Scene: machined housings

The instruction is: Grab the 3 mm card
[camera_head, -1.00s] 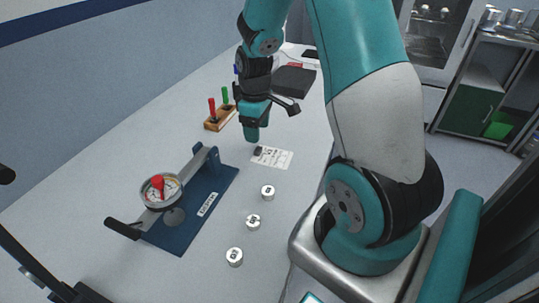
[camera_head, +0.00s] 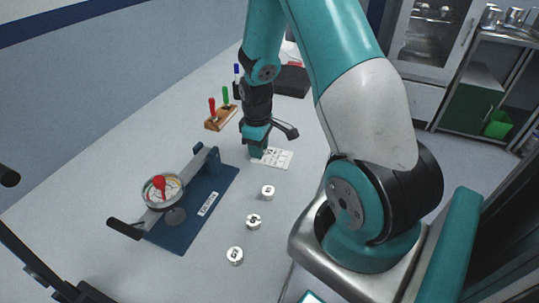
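A white card (camera_head: 279,158) with small dark print lies flat on the table at mid-picture. The print is too small for me to read, so I cannot tell whether it says 3 mm. My gripper (camera_head: 257,154) points down at the card's left end and covers that part of it. The fingertips are low, at or close to the table surface. I cannot see whether the fingers are apart or closed, or whether they touch the card.
A blue fixture (camera_head: 190,227) with a round gauge (camera_head: 172,190) stands left of the card. Three white round pieces, one being the nearest (camera_head: 235,256), lie in front. A wooden block (camera_head: 221,121) with coloured handles and a dark box (camera_head: 291,82) are behind.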

